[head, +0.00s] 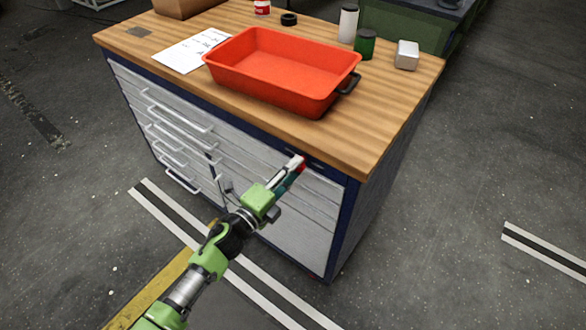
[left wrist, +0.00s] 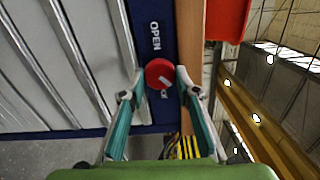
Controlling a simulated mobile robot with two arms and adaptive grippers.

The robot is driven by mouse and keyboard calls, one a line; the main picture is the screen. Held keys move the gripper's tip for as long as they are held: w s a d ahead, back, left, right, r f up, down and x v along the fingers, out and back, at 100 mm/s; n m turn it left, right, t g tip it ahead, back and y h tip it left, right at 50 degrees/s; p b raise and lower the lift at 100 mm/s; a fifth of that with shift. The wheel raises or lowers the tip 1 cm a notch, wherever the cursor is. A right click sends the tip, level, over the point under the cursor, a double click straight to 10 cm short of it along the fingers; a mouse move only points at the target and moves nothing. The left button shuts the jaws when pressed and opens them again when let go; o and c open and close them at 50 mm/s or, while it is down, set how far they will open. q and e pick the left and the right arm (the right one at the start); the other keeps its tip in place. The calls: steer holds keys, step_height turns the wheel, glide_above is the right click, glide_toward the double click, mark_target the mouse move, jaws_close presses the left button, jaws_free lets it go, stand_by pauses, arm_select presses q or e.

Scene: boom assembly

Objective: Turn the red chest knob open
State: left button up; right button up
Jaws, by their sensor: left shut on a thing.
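The red knob (head: 301,162) is on the dark blue strip under the tabletop, near the chest's right front corner. In the left wrist view the round red knob (left wrist: 159,73) carries a pale slanted mark. The word OPEN is printed on the strip beside it, and more lettering is partly hidden by the knob. My left gripper (head: 293,172) reaches the knob from the front; in the left wrist view its two fingers (left wrist: 158,86) are on either side of the knob, shut on it. The chest (head: 265,160) has grey drawers, which look closed. My right gripper is not in view.
A red tray (head: 275,70) stands on the wooden top above the knob. White paper (head: 190,52), a white-and-dark canister (head: 348,23), a green jar (head: 365,43) and a pale block (head: 407,55) are also there. Drawer handles (head: 180,118) stick out at left. The floor in front is clear.

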arm_select(q)
steer(key=shift+n, duration=0.4)
steer(key=o, duration=1.1)
steer(key=v, duration=1.2)
steer(key=shift+f, duration=0.1)
